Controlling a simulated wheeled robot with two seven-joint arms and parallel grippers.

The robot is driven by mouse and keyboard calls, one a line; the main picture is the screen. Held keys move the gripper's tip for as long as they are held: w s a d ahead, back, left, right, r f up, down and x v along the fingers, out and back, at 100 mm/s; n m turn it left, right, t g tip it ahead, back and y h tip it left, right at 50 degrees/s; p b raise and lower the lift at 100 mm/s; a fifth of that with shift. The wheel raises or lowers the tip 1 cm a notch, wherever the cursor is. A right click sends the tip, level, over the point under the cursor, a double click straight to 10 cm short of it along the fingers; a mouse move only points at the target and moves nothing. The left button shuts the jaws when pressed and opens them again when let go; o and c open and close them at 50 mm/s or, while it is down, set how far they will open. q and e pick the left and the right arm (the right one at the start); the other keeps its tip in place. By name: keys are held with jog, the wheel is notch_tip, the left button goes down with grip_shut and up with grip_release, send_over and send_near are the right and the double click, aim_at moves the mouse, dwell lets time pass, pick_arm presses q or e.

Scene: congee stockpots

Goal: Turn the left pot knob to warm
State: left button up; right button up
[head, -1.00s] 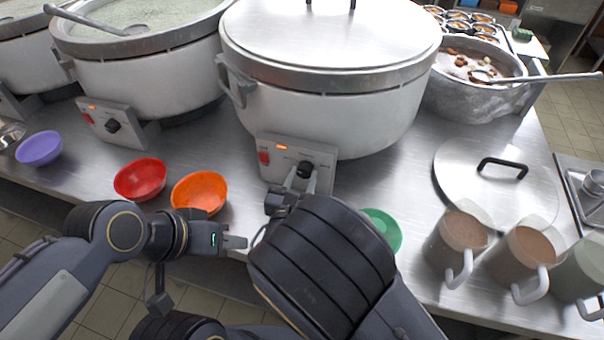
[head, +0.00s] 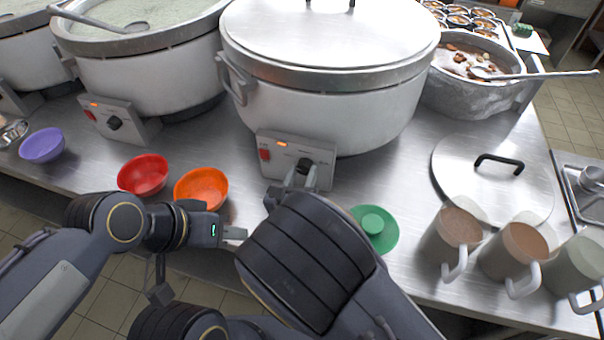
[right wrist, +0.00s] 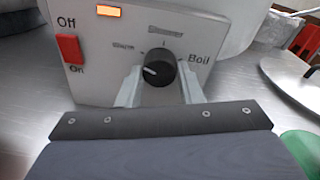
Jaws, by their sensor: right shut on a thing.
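The lidded pot (head: 325,100) stands in the middle, with a control panel (head: 276,151) on its front. Its black knob (head: 304,166) also shows in the right wrist view (right wrist: 160,67). The knob's white mark points left and slightly down, below the Warm label (right wrist: 123,47); Boil is on the right. My right gripper (right wrist: 160,88) is shut on this knob, one finger on each side. A second, open pot (head: 150,75) to the left has its own knob (head: 114,123), untouched. My left gripper (head: 238,236) hovers near the counter's front edge, away from both knobs; its finger gap is unclear.
A red bowl (head: 143,174), an orange bowl (head: 201,188) and a purple bowl (head: 42,146) stand on the counter. A green bowl (head: 385,240) is beside my right forearm. Several mugs (head: 513,252) and a loose lid (head: 515,195) are at the right.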

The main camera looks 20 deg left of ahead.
jog(key=o, duration=1)
jog(key=shift+s+r+b, duration=0.15)
jog(key=shift+s+b, duration=0.1)
jog(key=shift+s, duration=1.7)
jog(key=shift+s+r+b, duration=0.1)
jog(key=shift+s+b, duration=0.1)
jog(key=shift+s, duration=1.75)
